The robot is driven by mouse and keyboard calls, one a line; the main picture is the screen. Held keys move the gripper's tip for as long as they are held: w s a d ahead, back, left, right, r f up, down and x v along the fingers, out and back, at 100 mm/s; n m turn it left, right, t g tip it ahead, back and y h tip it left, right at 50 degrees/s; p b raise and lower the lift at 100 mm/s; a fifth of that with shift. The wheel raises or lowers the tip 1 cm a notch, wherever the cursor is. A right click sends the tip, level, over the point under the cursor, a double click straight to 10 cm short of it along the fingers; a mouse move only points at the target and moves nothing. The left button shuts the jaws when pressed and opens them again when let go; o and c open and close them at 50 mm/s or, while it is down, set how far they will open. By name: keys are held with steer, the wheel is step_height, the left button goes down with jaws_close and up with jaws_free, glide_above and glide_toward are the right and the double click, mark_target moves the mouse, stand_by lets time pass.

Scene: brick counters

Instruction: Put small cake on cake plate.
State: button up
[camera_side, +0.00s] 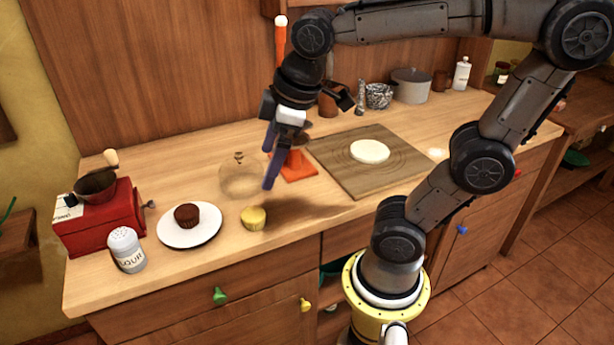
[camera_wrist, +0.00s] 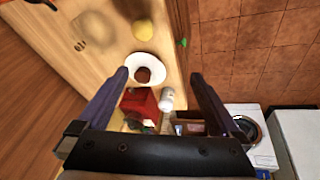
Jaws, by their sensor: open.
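A white plate (camera_side: 209,226) lies on the counter at the left, with a small brown cake (camera_side: 186,213) on it. A small yellow cake (camera_side: 253,219) stands on the bare counter just right of the plate. My gripper (camera_side: 269,163) is open and empty, in the air above and slightly right of the yellow cake. In the wrist view, the fingers (camera_wrist: 158,75) are spread apart, with the plate (camera_wrist: 158,62) and the brown cake (camera_wrist: 143,74) beyond them. The yellow cake (camera_wrist: 143,30) shows near the top edge there.
A clear glass dome (camera_side: 240,180) stands behind the yellow cake. A red grinder (camera_side: 103,222) and a flour shaker (camera_side: 126,250) are left of the plate. A wooden board (camera_side: 350,177) with a pale round item (camera_side: 369,151) and an orange cloth (camera_side: 297,167) lie to the right.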

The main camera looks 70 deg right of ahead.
steer(key=s+f+m+t, duration=0.1)
steer(key=s+f+m, duration=0.2)
steer(key=s+m, duration=0.2)
steer(key=shift+s, duration=0.8)
